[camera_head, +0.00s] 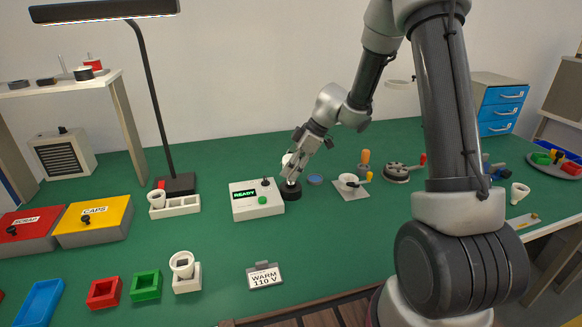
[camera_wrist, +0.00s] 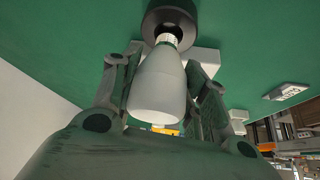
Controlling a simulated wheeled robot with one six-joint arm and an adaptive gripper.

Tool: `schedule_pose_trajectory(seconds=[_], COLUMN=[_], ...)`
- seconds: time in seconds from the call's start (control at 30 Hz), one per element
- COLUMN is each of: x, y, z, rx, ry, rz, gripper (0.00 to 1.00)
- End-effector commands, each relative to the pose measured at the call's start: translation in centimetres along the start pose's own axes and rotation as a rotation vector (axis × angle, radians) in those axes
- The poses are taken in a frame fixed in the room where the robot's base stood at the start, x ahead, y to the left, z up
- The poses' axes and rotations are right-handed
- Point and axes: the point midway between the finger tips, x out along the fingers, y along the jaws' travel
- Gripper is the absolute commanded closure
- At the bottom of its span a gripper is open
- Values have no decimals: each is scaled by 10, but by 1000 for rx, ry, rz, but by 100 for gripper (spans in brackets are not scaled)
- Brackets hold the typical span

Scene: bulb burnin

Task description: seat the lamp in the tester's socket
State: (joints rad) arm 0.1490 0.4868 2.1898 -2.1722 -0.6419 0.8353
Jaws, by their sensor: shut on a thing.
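The white lamp (camera_wrist: 160,85) is between the two fingers of my gripper (camera_wrist: 163,75) in the wrist view, with its narrow threaded base toward the dark round socket (camera_wrist: 181,19). The base overlaps the socket opening in that view; I cannot tell how far it is in. In the head view my gripper (camera_head: 292,168) is right above the black socket (camera_head: 291,192), and a small white part of the lamp (camera_head: 287,159) shows behind the fingers. The tester (camera_head: 243,209) is a white box with a green READY display, a green button and a dark knob, just left of the socket.
A black desk lamp (camera_head: 176,184) and a white tray (camera_head: 180,206) stand to the left. A WARMING 110 V sign (camera_head: 265,276) is in front. Green table between is clear.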

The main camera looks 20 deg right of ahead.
Motion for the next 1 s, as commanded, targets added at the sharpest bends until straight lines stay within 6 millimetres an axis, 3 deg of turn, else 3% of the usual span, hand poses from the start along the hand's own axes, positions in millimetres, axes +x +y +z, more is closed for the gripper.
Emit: schedule_pose_trajectory(seconds=[1.0], x=[12], y=[0], z=[7], rx=[1], ry=[0], rz=[0], gripper=[79])
